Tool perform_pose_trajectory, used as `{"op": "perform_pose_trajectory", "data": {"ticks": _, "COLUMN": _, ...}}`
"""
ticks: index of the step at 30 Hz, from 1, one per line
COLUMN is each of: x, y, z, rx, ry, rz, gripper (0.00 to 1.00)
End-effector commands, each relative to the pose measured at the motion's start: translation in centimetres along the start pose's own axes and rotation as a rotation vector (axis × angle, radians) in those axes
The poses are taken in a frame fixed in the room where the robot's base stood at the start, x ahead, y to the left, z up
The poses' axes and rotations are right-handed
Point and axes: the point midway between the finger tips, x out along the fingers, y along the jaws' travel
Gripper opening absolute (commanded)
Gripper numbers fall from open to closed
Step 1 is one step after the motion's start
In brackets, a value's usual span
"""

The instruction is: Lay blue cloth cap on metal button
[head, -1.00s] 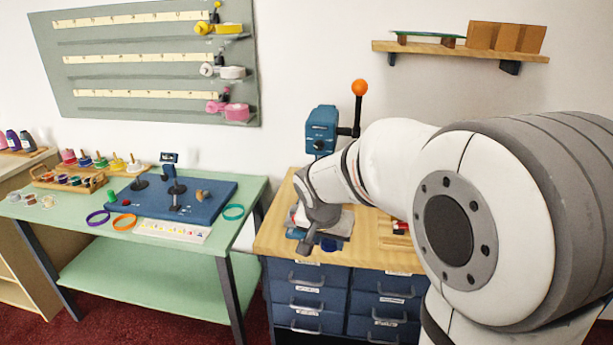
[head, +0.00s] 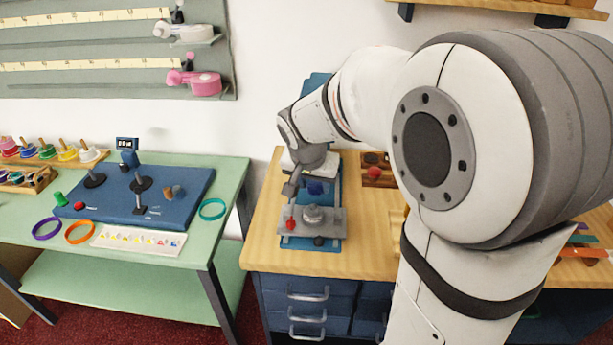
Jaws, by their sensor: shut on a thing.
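My gripper (head: 299,184) is above the blue press on the wooden counter, pointing down and partly hidden by my own wrist. It is shut on a small dark blue piece, which looks like the blue cloth cap (head: 316,187). Below and in front of it is a grey plate on the press base (head: 283,242). A round grey metal piece, seemingly the metal button (head: 313,213), sits on this plate. The blue piece appears apart from the round piece, but the exact height gap is unclear.
A red knob (head: 291,223) is on the plate's left and a dark knob (head: 318,241) at its front. A wooden holder with a red piece (head: 374,173) stands to the right. The green table (head: 228,190) is at left. Bare counter (head: 265,230) lies left of the press.

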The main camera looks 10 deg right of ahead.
Motion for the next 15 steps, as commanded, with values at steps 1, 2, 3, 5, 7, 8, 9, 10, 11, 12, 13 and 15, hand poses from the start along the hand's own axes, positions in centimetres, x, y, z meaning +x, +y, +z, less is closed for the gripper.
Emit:
{"op": "perform_pose_trajectory", "data": {"ticks": 1, "x": 0.4, "y": -0.2, "z": 0.3, "rx": -0.005, "ry": -0.001, "rz": -0.001, "gripper": 0.31}}
{"op": "perform_pose_trajectory", "data": {"ticks": 2, "x": 0.6, "y": -0.3, "z": 0.4, "rx": -0.007, "ry": -0.001, "rz": -0.002, "gripper": 0.31}}
{"op": "perform_pose_trajectory", "data": {"ticks": 3, "x": 0.8, "y": -0.4, "z": 0.6, "rx": -0.01, "ry": -0.001, "rz": -0.003, "gripper": 0.31}}
{"op": "perform_pose_trajectory", "data": {"ticks": 5, "x": 1.3, "y": -0.6, "z": 0.9, "rx": -0.014, "ry": -0.001, "rz": -0.005, "gripper": 0.31}}
{"op": "perform_pose_trajectory", "data": {"ticks": 7, "x": 1.9, "y": -0.7, "z": 1.2, "rx": -0.017, "ry": -0.001, "rz": -0.007, "gripper": 0.31}}
{"op": "perform_pose_trajectory", "data": {"ticks": 8, "x": 2.2, "y": -0.8, "z": 1.4, "rx": -0.018, "ry": -0.001, "rz": -0.007, "gripper": 0.31}}
{"op": "perform_pose_trajectory", "data": {"ticks": 9, "x": 2.6, "y": -0.8, "z": 1.6, "rx": -0.019, "ry": -0.001, "rz": -0.008, "gripper": 0.31}}
{"op": "perform_pose_trajectory", "data": {"ticks": 10, "x": 2.9, "y": -0.8, "z": 1.7, "rx": -0.02, "ry": -0.001, "rz": -0.008, "gripper": 0.31}}
{"op": "perform_pose_trajectory", "data": {"ticks": 11, "x": 3.2, "y": -0.9, "z": 1.9, "rx": -0.021, "ry": -0.001, "rz": -0.008, "gripper": 0.31}}
{"op": "perform_pose_trajectory", "data": {"ticks": 12, "x": 3.5, "y": -0.9, "z": 2.0, "rx": -0.022, "ry": -0.001, "rz": -0.008, "gripper": 0.31}}
{"op": "perform_pose_trajectory", "data": {"ticks": 13, "x": 3.8, "y": -0.9, "z": 2.2, "rx": -0.022, "ry": -0.001, "rz": -0.008, "gripper": 0.31}}
{"op": "perform_pose_trajectory", "data": {"ticks": 15, "x": 4.3, "y": -1.0, "z": 2.4, "rx": -0.023, "ry": 0.0, "rz": -0.009, "gripper": 0.31}}
